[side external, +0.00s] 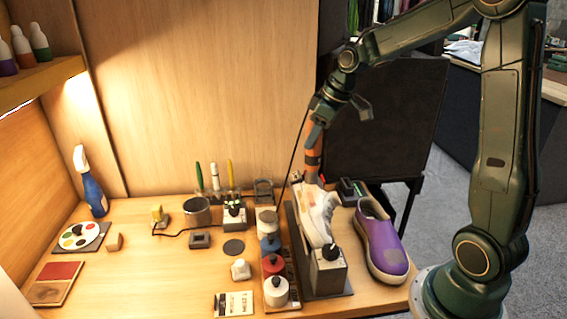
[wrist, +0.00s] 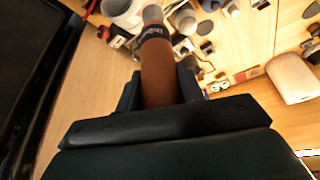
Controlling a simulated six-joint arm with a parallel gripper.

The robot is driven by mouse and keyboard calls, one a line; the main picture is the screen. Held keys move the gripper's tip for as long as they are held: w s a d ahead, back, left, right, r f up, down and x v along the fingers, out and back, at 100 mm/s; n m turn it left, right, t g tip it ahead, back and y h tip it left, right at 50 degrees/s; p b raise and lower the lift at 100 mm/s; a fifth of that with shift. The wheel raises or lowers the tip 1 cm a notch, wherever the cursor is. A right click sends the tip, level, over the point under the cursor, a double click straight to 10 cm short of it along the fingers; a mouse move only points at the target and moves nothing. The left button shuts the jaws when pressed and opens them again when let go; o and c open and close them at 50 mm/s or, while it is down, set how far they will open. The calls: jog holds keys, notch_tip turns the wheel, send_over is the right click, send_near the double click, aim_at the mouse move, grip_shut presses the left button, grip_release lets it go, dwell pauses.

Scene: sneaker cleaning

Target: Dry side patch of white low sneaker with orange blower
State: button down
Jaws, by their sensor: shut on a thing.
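The white low sneaker (side external: 316,212) lies on a dark narrow stand (side external: 338,291) right of the table's middle, with a grey block (side external: 328,272) at its near end. My gripper (side external: 323,118) is shut on the orange blower (side external: 314,138) above the sneaker's far end. The blower points down, and its grey nozzle is close to the shoe; I cannot tell whether they touch. In the wrist view, the blower's barrel (wrist: 158,70) sits between my fingers (wrist: 158,92). The side patch cannot be made out.
A purple clog (side external: 381,240) stands just right of the sneaker. A row of lidded jars (side external: 275,290) stands on its left. A thin dark cord runs down from the gripper area. A dark panel (side external: 385,120) rises behind.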

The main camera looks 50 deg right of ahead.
jog(key=shift+s+a, duration=0.75)
dwell(0.7)
jog(key=shift+r, duration=0.1)
jog(key=shift+r, duration=3.45)
